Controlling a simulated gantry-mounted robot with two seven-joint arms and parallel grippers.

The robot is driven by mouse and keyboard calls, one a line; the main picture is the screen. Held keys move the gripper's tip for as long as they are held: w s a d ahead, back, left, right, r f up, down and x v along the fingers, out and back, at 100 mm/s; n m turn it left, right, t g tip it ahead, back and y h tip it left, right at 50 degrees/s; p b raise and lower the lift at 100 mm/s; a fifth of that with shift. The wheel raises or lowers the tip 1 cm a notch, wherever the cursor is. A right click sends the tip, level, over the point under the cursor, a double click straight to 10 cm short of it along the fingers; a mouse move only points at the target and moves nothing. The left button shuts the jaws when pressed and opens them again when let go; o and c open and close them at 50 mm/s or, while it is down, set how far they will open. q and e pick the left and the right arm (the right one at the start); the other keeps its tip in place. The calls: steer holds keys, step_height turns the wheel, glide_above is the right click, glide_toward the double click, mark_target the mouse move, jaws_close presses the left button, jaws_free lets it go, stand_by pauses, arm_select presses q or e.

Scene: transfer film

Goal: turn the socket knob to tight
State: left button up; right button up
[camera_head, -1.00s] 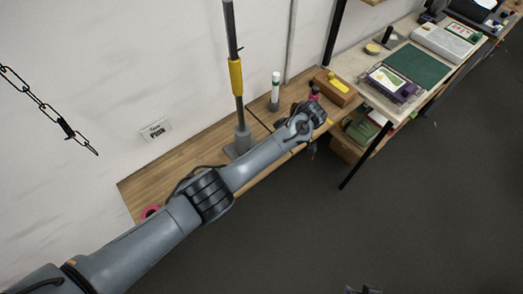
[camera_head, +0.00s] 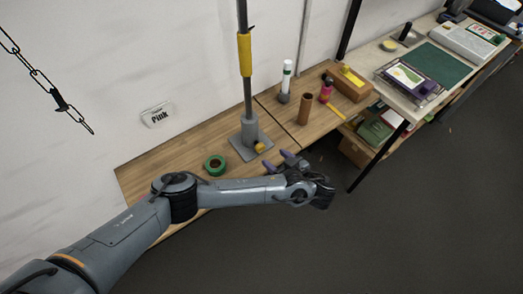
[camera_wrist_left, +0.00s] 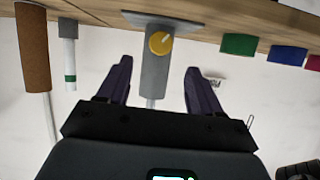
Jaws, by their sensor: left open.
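The socket (camera_head: 249,131) is a grey upright sleeve on a flat plate on the wooden bench, holding a grey pole (camera_head: 243,85) with a yellow sleeve. The yellow socket knob (camera_head: 259,147) is low on its front. In the left wrist view, the knob (camera_wrist_left: 159,43) has a pale pointer mark slanting to the upper right; no tight mark is readable. My left gripper (camera_head: 277,160) is open and empty, its purple fingers pointing at the socket. In the wrist view, the knob lies just beyond and between the fingertips (camera_wrist_left: 160,66), apart from both. My right gripper is not in view.
A green tape roll (camera_head: 215,165) lies left of the socket. A brown tube (camera_head: 305,108), a white bottle (camera_head: 286,80) and a pink bottle (camera_head: 326,88) stand to the right. A wall is behind the bench; open floor lies in front.

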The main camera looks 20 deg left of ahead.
mark_target(262, 149)
arm_select(q)
steer(key=b+x, duration=0.5)
steer(key=x, duration=0.2)
steer(key=shift+w+a+b, duration=0.1)
steer(key=shift+a+b, duration=0.1)
steer(key=shift+b, duration=0.2)
steer(key=shift+x, duration=0.9)
steer(key=shift+f, duration=0.1)
